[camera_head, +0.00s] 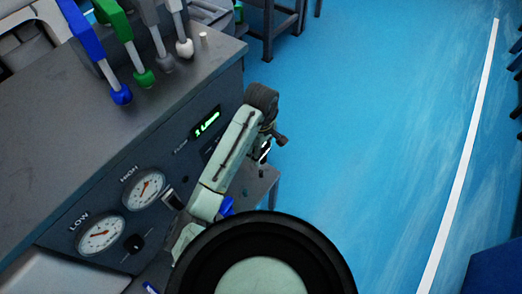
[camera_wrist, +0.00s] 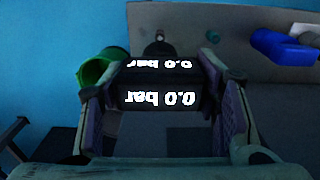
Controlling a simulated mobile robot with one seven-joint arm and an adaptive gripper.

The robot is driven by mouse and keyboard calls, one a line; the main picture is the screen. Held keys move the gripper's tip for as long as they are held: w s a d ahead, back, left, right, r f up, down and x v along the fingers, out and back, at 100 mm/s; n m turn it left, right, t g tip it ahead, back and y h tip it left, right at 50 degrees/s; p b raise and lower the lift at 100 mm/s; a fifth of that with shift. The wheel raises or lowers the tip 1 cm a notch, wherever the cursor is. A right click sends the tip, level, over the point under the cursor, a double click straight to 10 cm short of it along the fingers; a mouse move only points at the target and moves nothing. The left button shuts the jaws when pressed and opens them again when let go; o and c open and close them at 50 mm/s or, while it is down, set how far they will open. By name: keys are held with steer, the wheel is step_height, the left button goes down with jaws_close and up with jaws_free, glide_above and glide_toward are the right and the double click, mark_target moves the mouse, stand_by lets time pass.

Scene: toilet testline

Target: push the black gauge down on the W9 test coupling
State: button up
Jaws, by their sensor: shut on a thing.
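The black gauge (camera_wrist: 158,85) fills the middle of the wrist view, with "0.0 bar" lit twice and appearing upside down or mirrored. My gripper (camera_wrist: 157,80) has one finger on each side of it and is shut on it. In the head view my gripper (camera_head: 268,153) is at the end of the pale arm, over the floor side of the grey bench; a small lit display of the gauge (camera_head: 265,151) shows there. A small metal stub (camera_wrist: 160,46) stands behind the gauge. No W9 label is readable, and the gauge's underside is hidden.
A green cup-like part (camera_wrist: 97,70) is left of the gauge and a blue part (camera_wrist: 290,47) is right, by a grey plate (camera_wrist: 235,30). The bench (camera_head: 100,130) carries coloured handles and dials. Blue floor (camera_head: 370,120) is open to the right.

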steer(key=shift+r+p, duration=2.1)
steer(key=shift+p, duration=0.25)
